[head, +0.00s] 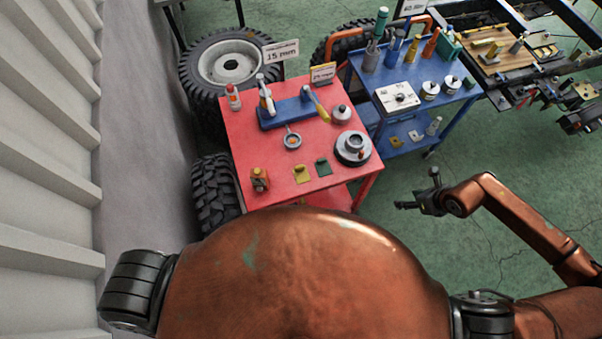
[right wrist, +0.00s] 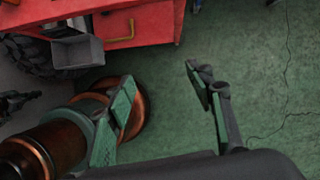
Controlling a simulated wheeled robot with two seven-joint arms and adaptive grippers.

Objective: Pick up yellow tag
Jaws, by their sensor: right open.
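The yellow tag (head: 302,174) lies flat near the front edge of the red table (head: 240,133), with a dark green tag (head: 323,167) just to its right. My right gripper (head: 416,192) is open and empty, out to the right of the red table over the green floor, apart from the tag. Its two spread fingers (right wrist: 160,80) show in the right wrist view with only floor between them. The tag does not show in that view. My left gripper does not show in the head view.
The red table also holds an orange-brown item (head: 260,180), a blue stand (head: 285,112), a round metal part (head: 352,148) and a bottle (head: 233,97). A blue cart (head: 405,118) stands behind right. Tyres (head: 215,190) sit at the table's left. Green floor is clear on the right.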

